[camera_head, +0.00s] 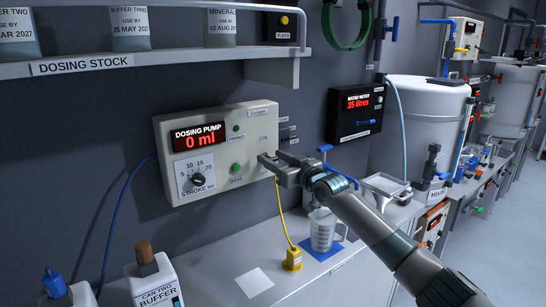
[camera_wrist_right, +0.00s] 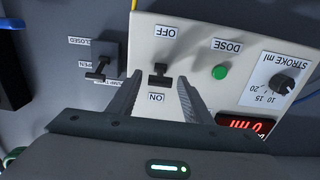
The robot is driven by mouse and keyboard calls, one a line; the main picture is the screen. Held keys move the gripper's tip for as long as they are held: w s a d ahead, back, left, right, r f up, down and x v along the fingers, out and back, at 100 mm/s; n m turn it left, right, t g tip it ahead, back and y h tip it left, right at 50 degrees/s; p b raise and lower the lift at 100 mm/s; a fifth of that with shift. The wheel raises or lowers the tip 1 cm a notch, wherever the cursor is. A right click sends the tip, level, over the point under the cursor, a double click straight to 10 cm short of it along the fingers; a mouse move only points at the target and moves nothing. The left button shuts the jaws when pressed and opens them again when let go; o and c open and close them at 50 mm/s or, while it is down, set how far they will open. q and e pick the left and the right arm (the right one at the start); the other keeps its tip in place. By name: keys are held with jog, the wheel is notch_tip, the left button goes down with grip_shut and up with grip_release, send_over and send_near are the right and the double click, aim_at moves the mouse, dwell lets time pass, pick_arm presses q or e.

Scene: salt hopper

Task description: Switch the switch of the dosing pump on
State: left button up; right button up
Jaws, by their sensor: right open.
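The dosing pump (camera_head: 222,115) is a pale box on the grey wall, with a red display reading 0 ml. Its switch (camera_wrist_right: 158,73) is a small dark lever between an OFF label and an ON label, which appear upside down in the right wrist view. I cannot tell clearly which way the lever leans. My right gripper (camera_head: 268,163) is at the right part of the pump's front and hides the switch in the head view. In the right wrist view the open fingers (camera_wrist_right: 160,82) lie on either side of the switch, with no clear contact. My left gripper is out of view.
A green DOSE button (camera_wrist_right: 220,72) and a stroke knob (camera_head: 197,179) share the pump's front. Another dark lever (camera_wrist_right: 99,70) with OPEN and CLOSED labels is beside the pump. A shelf (camera_head: 150,58) runs above; a measuring jug (camera_head: 322,232) stands on the bench below.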

jog(key=shift+w+a, duration=0.15)
jog(key=shift+w, duration=0.1)
jog(key=c, duration=1.1)
jog(key=shift+o, duration=0.2)
jog(key=shift+r+p, duration=0.25)
jog(key=shift+p, duration=0.15)
jog(key=g+h+p, duration=0.1)
jog(key=p, duration=0.1)
jog(key=r+g+p, duration=0.1)
jog(key=shift+w+a+r+h+p, duration=0.15)
jog(key=shift+w+r+h+p, duration=0.1)
jog(key=shift+h+p, duration=0.15)
jog(key=shift+g, duration=0.5)
jog(key=shift+a+f+h+p, duration=0.1)
jog(key=shift+h+p, duration=0.2)
jog(key=shift+p, duration=0.15)
